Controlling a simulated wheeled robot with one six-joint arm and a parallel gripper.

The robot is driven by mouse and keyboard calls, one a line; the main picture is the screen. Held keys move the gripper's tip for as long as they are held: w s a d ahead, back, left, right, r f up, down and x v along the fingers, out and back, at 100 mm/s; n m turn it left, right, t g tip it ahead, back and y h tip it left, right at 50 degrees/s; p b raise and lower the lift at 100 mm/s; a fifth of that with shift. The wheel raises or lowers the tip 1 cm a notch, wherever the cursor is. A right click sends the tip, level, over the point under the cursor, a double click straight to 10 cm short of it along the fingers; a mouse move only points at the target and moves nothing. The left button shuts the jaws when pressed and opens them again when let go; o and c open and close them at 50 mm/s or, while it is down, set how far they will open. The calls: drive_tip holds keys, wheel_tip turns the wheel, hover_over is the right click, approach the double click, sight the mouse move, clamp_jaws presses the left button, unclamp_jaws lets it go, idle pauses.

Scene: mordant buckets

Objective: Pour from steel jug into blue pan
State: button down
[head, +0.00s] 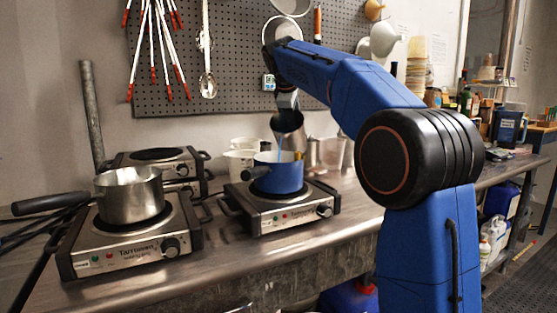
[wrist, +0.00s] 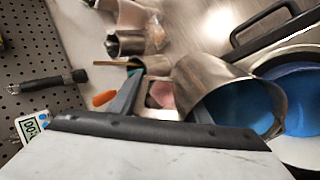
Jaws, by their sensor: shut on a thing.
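My gripper (head: 287,100) is shut on the steel jug (head: 287,122) and holds it tilted above the blue pan (head: 278,178). A thin light-blue stream (head: 281,144) runs from the jug down into the pan. The pan sits on the right front hot plate, its dark handle towards the left. In the wrist view the jug (wrist: 208,75) lies over on its side with blue liquid (wrist: 238,108) at its mouth. The pan's pale inside and blue liquid (wrist: 302,100) show at the right edge, partly hidden by the jug. My gripper's fingers (wrist: 160,100) are at the jug's near side.
The pan's hot plate (head: 290,212) stands on the steel bench (head: 250,255). A steel saucepan (head: 130,197) stands on another hot plate at the left. A white jug (head: 242,158) and steel vessels (head: 327,153) stand behind the pan. A pegboard (head: 230,90) with hanging tools is behind.

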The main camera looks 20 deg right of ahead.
drive_tip(key=shift+s+a+r+t+h+p, duration=0.15)
drive_tip(key=shift+s+r+t+h+p, duration=0.15)
drive_tip(key=shift+t+p, duration=0.15)
idle(1.1)
drive_tip(key=shift+s+a+r+t+h+p, duration=0.1)
drive_tip(key=shift+s+r+t+h+p, duration=0.15)
drive_tip(key=shift+r+p, duration=0.3)
drive_tip(key=shift+a+r+t+h+p, duration=0.15)
drive_tip(key=shift+r+t+p, duration=0.2)
drive_tip(key=shift+p, duration=0.25)
idle(2.7)
drive_tip(key=shift+w+d+f+g+y, duration=0.2)
drive_tip(key=shift+f+g, duration=0.15)
drive_tip(key=shift+f, duration=0.15)
drive_tip(key=shift+w+d+f+g+y, duration=0.1)
drive_tip(key=shift+w+f+g+y, duration=0.15)
drive_tip(key=shift+f, duration=0.2)
drive_tip(key=shift+w+d+f+g+y, duration=0.2)
drive_tip(key=shift+w+f+g+y, duration=0.2)
drive_tip(key=shift+g, duration=0.25)
drive_tip(key=shift+w+d+f+g+y, duration=0.1)
drive_tip(key=shift+f+g+y, duration=0.1)
drive_tip(key=shift+f, duration=0.3)
drive_tip(key=shift+w+d+f+g+y, duration=0.1)
drive_tip(key=shift+f+g+y, duration=0.1)
drive_tip(key=shift+f, duration=0.25)
